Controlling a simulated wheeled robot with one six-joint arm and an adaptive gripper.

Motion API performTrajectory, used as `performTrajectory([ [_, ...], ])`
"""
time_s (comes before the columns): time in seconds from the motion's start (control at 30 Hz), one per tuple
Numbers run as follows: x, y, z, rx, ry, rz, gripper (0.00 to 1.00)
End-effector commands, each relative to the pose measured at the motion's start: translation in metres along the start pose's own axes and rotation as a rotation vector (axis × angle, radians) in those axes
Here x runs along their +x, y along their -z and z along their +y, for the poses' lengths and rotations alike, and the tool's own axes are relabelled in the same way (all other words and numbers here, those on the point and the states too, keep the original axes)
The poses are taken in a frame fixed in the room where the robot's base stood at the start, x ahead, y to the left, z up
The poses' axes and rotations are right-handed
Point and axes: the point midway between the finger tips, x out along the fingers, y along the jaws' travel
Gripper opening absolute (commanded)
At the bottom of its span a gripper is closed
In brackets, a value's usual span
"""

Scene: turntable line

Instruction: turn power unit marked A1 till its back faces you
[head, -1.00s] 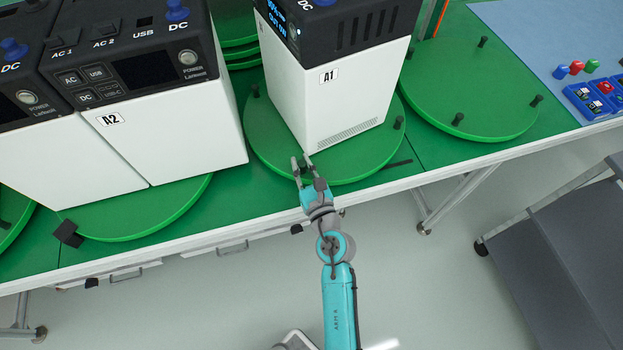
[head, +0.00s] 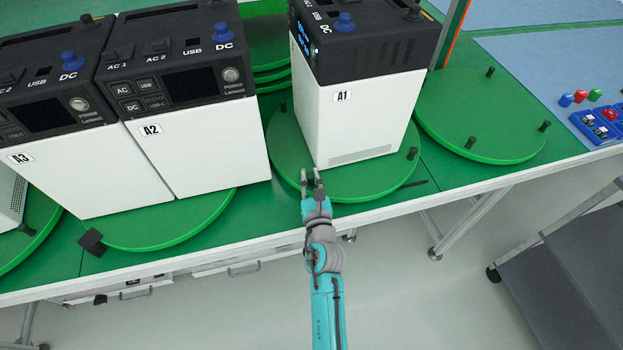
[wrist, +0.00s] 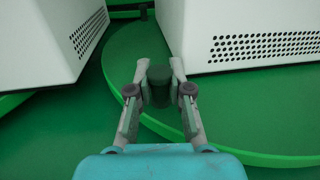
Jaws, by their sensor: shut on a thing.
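The power unit marked A1 (head: 368,110) is a tall white box with a dark top. It stands upright on a round green turntable (head: 352,184). Its label and a vent grille are on the face toward me, and part of a lit screen shows on its left side. My gripper (head: 311,178) is at the turntable's near edge, left of the unit's near corner. In the wrist view, its fingers (wrist: 159,88) are shut around a dark upright peg (wrist: 159,84) on the turntable. The unit's white wall with vent holes (wrist: 255,40) is just beyond, apart from the fingers.
Units A2 (head: 198,150) and A3 (head: 70,170) stand close together at left. An empty turntable (head: 480,120) with several pegs is at right. A small black block (head: 92,242) is at the table's front edge, and grey steps (head: 570,270) stand at lower right.

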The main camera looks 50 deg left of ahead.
Motion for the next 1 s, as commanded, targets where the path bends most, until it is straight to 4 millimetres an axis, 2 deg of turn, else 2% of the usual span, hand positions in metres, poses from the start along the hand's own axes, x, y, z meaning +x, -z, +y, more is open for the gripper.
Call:
performTrajectory([
  [0.23,-0.001,0.002,0.001,0.000,-0.001,0.004,0.00],
  [0.27,-0.001,0.002,0.001,0.000,-0.001,0.004,0.22],
  [0.3,-0.001,0.002,0.001,0.000,-0.001,0.004,0.32],
  [0.37,-0.001,0.002,0.000,0.000,-0.001,0.003,0.45],
  [0.77,-0.005,0.001,0.000,0.000,0.000,0.002,0.45],
  [1.0,-0.038,0.002,-0.001,0.001,0.001,0.002,0.45],
])
